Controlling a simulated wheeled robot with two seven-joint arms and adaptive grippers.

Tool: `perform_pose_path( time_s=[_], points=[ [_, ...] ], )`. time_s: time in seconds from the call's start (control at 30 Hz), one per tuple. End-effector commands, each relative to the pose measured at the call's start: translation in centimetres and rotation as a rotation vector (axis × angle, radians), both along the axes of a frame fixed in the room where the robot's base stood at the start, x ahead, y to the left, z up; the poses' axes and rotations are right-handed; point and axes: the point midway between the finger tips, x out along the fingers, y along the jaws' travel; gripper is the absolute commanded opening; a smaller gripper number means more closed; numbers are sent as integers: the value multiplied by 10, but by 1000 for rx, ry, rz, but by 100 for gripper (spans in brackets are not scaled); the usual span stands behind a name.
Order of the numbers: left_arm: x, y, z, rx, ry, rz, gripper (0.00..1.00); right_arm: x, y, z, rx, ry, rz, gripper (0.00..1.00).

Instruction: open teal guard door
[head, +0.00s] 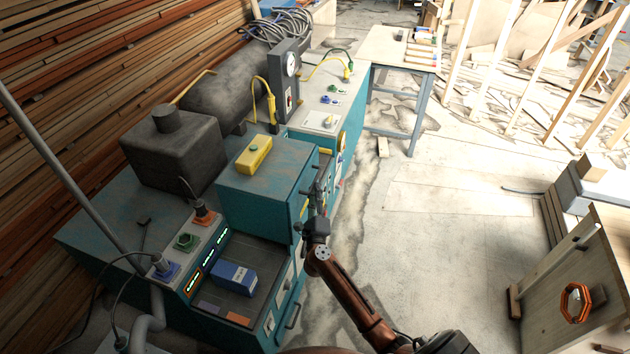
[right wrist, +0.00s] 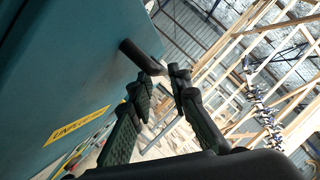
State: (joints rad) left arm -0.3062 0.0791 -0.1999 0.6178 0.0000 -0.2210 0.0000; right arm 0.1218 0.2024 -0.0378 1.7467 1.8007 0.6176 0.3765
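The teal guard door (head: 289,212) is the front face of the teal box and looks closed in the head view. In the right wrist view the teal panel (right wrist: 70,60) fills the left side, with a dark bar handle (right wrist: 140,55) standing out from its edge. My right gripper (head: 316,203) is right in front of the door. In the right wrist view its two fingers (right wrist: 164,78) are apart, with their tips close to the handle's end. I cannot tell whether they touch it. My left gripper is not in view.
A yellow pendant box (head: 254,154) lies on top of the teal box. A blue carton (head: 235,278) sits on the lower shelf. A wooden table (head: 398,48) stands at the back. The concrete floor (head: 440,230) right of the machine is clear; a wooden panel (head: 585,270) stands at far right.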

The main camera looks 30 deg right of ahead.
Motion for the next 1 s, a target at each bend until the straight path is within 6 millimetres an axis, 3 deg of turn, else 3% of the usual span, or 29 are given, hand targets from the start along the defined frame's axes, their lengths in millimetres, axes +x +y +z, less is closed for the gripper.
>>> perform_pose_path(
  time_s=[0.1, 0.33, 0.67, 0.9, 1.0],
  points=[
    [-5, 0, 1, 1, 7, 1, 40, 18, -10, 6, -3, -1, 1, 17],
    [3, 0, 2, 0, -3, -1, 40, 38, -22, 9, -3, 2, 1, 17],
    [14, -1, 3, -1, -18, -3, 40, 41, -23, 10, -3, 2, 1, 17],
    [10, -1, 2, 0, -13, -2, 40, 41, -23, 10, -3, 2, 1, 1],
    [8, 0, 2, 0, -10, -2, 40, 41, -23, 9, -3, 2, 1, 0]
  ],
)
